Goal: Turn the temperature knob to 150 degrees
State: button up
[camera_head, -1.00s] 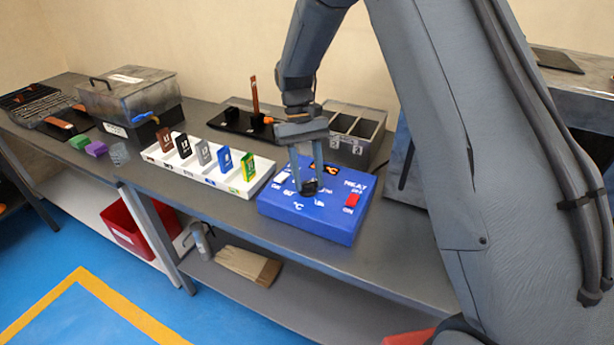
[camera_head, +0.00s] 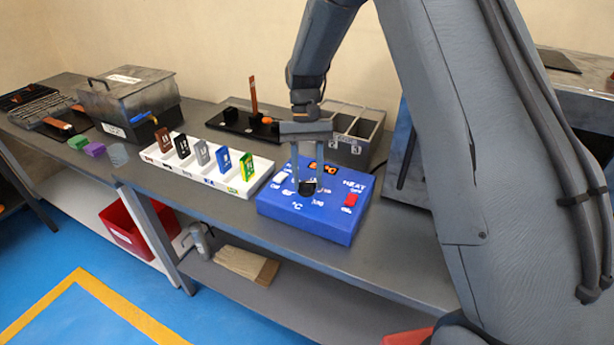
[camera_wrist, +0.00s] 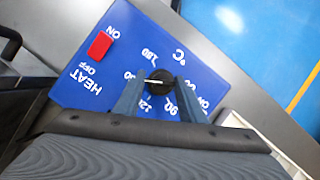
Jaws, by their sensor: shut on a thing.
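The blue heater box (camera_head: 285,213) stands on the bench with a round black temperature knob (camera_head: 306,188) on its top. My gripper (camera_head: 307,192) reaches down from above, its two fingers shut on the knob. In the wrist view, the fingers (camera_wrist: 159,84) sit on either side of the knob (camera_wrist: 160,75). The knob's white pointer line points left in that view, toward a label whose first digits are hidden by a finger. The labels 180, 120 and 90 show around it. The orange display (camera_head: 322,168) is too blurred to read.
A red heat switch (camera_head: 350,200) sits on the same box, right of the knob. A white rack (camera_head: 237,190) with several coloured tags stands close to the left. A grey divided bin (camera_head: 352,135) stands behind the box.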

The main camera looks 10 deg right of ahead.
jog(key=o, duration=1)
jog(key=shift+w, duration=0.1)
jog(key=shift+o, duration=0.2)
jog(key=b+v, duration=0.2)
jog(key=v, duration=0.6)
jog(key=shift+b, duration=0.35)
jog(key=s+d+f+t, duration=0.2)
jog(key=s+d, duration=0.3)
jog(key=s, duration=0.5)
jog(key=s+d+f+t, duration=0.2)
jog(key=s+d+t, duration=0.2)
jog(key=s, duration=0.7)
jog(key=shift+d+f+n, duration=0.4)
jog(key=shift+d, duration=0.15)
